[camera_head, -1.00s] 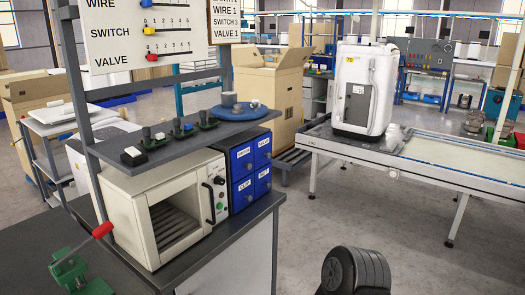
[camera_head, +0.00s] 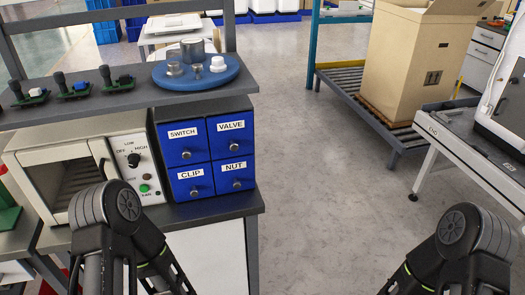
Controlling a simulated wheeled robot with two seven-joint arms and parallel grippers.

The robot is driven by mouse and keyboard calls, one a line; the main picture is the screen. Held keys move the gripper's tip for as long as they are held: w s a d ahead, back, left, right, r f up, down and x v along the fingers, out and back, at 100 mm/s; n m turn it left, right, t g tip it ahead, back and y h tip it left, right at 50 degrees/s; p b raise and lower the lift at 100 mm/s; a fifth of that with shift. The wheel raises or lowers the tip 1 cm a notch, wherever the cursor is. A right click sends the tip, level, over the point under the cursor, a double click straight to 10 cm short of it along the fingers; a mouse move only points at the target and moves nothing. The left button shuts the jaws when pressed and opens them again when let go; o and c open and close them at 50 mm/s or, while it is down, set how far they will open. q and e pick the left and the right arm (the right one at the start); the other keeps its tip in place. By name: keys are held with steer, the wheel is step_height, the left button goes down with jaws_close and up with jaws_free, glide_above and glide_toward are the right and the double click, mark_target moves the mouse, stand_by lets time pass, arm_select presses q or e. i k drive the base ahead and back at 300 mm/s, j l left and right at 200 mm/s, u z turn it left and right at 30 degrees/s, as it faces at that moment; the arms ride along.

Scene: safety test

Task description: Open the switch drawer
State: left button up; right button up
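The switch drawer (camera_head: 199,143) is the top left of the drawers in a small blue cabinet on the workbench. It has a white SWITCH label and a small round knob, and it looks closed. The valve drawer (camera_head: 230,139) is to its right, the clip drawer (camera_head: 188,182) below it, and the nut drawer (camera_head: 235,175) diagonally below; all look closed. Dark links of my two arms show at the lower left and lower right, apart from the drawers. Neither gripper's fingers are in view.
A cream oven (camera_head: 68,138) with a control panel stands left of the cabinet. The shelf (camera_head: 120,103) above holds small switch boards and a blue round tray (camera_head: 225,77). A cardboard box (camera_head: 410,70) stands at the back right. The floor (camera_head: 310,180) right of the bench is clear.

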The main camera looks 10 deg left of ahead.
mark_target(183, 142)
steer(key=l, duration=0.65)
steer(key=k+l, duration=0.15)
steer(key=l, duration=0.55)
steer(key=i+u, duration=0.05)
